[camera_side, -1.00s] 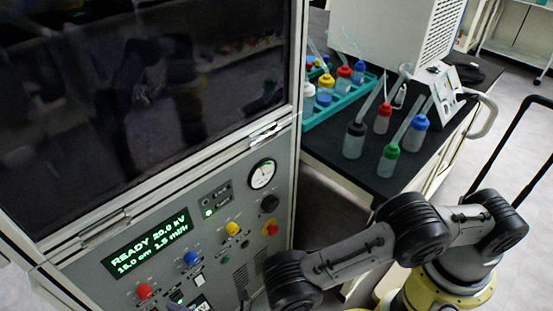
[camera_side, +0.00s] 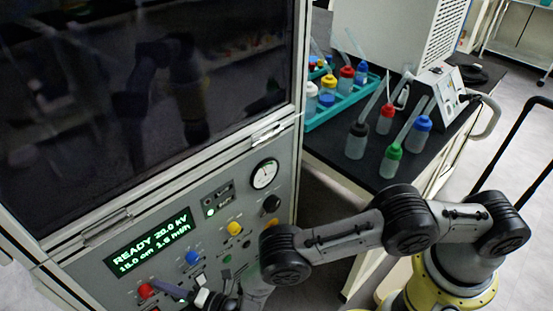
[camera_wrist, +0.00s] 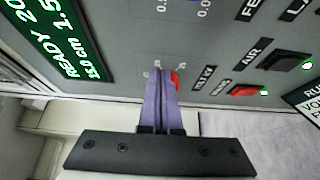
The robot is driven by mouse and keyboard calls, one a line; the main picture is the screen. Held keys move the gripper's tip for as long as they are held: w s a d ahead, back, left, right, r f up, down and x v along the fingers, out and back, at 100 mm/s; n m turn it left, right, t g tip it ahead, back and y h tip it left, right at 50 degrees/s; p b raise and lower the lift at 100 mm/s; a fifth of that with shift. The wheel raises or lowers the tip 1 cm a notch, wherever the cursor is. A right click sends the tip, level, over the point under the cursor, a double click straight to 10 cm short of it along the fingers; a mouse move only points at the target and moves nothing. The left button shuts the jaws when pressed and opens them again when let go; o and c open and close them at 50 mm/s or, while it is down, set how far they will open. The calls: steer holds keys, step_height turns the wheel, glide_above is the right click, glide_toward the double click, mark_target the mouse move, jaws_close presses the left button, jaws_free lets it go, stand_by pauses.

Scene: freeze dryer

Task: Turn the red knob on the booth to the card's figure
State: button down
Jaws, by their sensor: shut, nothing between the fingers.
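The red knob (camera_side: 145,290) is at the lower left of the booth's grey panel (camera_side: 75,262), under the green-lit display (camera_side: 150,242). My gripper (camera_side: 157,287) is shut and empty, its purple fingers reaching the knob from the right. In the wrist view the shut fingers (camera_wrist: 160,85) cover most of the red knob (camera_wrist: 175,80); only its right edge shows. I cannot tell whether they touch it. Small scale marks surround the knob; its pointer is hidden. A dark card with white print (camera_wrist: 308,98) is cut off at the wrist view's right edge; its figure is not readable.
A blue knob (camera_side: 192,258), a yellow knob (camera_side: 234,228) and a black knob (camera_side: 271,203) sit farther right on the panel. In the wrist view a red rocker switch (camera_wrist: 245,90) and a black switch (camera_wrist: 286,61) lie right of the fingers. Several bottles stand on the black bench.

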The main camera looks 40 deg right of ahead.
steer(key=shift+a+f, duration=0.15)
steer(key=shift+a, duration=0.25)
stand_by(0.7)
steer(key=shift+f, duration=0.55)
steer(key=shift+d, duration=0.15)
steer(key=shift+s+d, duration=0.15)
steer(key=shift+d, duration=0.2)
steer(key=s, duration=0.5)
steer(key=shift+s, duration=0.4)
